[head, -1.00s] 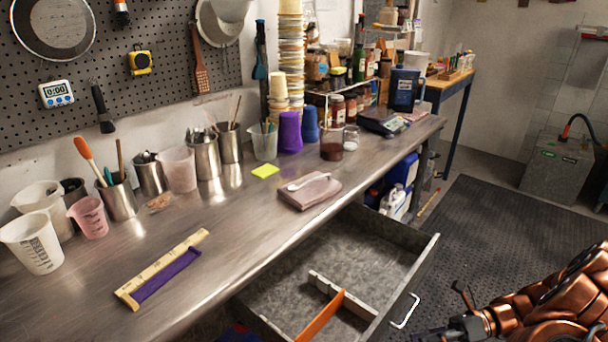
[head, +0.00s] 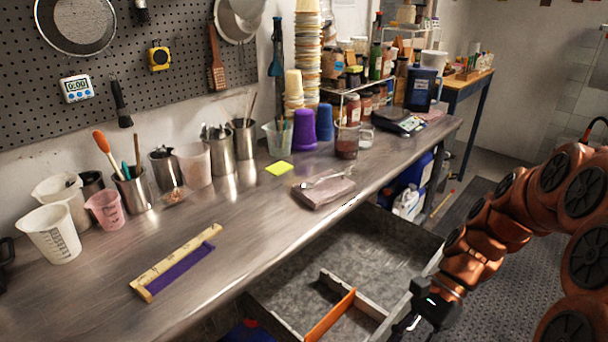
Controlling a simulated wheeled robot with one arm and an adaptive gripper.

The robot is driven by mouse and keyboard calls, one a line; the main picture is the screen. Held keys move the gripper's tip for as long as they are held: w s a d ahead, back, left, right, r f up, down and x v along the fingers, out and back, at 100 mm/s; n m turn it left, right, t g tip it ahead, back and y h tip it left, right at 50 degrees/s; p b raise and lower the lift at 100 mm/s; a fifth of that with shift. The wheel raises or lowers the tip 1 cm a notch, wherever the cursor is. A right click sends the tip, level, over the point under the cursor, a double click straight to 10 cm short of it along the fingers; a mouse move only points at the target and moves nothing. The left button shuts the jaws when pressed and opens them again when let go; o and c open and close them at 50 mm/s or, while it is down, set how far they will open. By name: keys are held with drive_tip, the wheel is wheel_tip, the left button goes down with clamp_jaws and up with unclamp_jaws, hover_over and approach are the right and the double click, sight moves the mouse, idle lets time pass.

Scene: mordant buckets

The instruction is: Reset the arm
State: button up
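My gripper (head: 408,322) is at the lower right of the head view, beside the right front corner of the open drawer. It is dark and small, and whether its fingers are open or shut does not show clearly. I see nothing held in it. My copper-coloured arm bends up and over from the right edge, with the gripper end pointing down and left. The open drawer (head: 398,240) holds an orange divider (head: 328,317) and a pale divider (head: 345,283), and its floor is otherwise bare.
Dark floor matting lies free at right.

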drive_tip(key=s+d+r+n+t+h, duration=0.1)
drive_tip(key=s+r+n+t+h, duration=0.3)
drive_tip(key=s+n+h, duration=0.3)
drive_tip(key=s+n, duration=0.4)
drive_tip(key=n, duration=0.1)
drive_tip(key=shift+h, duration=0.4)
